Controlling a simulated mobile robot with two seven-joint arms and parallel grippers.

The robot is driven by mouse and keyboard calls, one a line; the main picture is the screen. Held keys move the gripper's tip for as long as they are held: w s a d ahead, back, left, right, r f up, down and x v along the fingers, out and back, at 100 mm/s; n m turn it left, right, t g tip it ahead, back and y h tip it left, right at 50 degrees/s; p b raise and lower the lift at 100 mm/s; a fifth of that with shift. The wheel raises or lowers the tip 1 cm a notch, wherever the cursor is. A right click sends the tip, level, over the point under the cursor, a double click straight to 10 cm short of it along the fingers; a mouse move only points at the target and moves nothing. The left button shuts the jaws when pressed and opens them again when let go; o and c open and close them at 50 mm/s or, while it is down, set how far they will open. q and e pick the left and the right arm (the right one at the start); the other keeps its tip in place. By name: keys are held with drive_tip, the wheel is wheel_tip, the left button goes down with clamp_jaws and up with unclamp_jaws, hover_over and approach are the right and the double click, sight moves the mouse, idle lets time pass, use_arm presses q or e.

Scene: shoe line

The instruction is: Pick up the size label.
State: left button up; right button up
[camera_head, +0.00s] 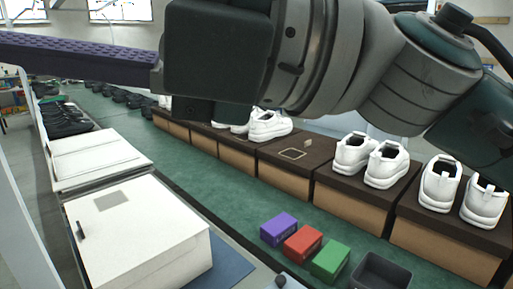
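A small tan block (308,143) stands on a dark box lid in the middle of the row, behind a thin pale outlined rectangle (292,154). It may be the size label; it is too small to read. My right arm comes in from the right and crosses the top of the view close to the camera. Its dark end block (212,50) is at upper centre, with a purple dotted bar (80,50) reaching left from it. I cannot make out two fingertips or anything held. My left gripper is not in view.
White shoes (370,160) stand on brown boxes along a green belt (230,195). Purple (278,229), red (303,244) and green (330,261) small boxes sit in front, beside a dark open bin (380,272). A white cabinet (135,235) is at lower left.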

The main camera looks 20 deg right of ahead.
drive_tip(key=d+f+n+g+h+b, duration=0.2)
drive_tip(key=f+n+h+b, duration=0.3)
drive_tip(key=f, duration=0.8)
drive_tip(key=d+f+g+h+b, duration=0.25)
drive_tip(key=f+b, duration=0.35)
drive_tip(key=f, duration=0.7)
drive_tip(key=w+d+f+m+h+b, duration=0.1)
drive_tip(key=d+f+h+b, duration=0.5)
drive_tip(key=d+f, duration=0.3)
drive_tip(key=w+d+f+h+b, duration=0.1)
drive_tip(key=d+f+h+b, duration=0.45)
drive_tip(key=d, duration=0.65)
drive_tip(key=shift+h, duration=0.3)
drive_tip(key=f, duration=0.3)
drive_tip(key=f+b, duration=0.1)
drive_tip(key=f, duration=0.2)
drive_tip(key=a+f+b, duration=0.1)
drive_tip(key=f, duration=0.3)
drive_tip(key=shift+s, duration=0.1)
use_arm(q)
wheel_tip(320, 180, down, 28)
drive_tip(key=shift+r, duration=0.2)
use_arm(e)
clamp_jaws()
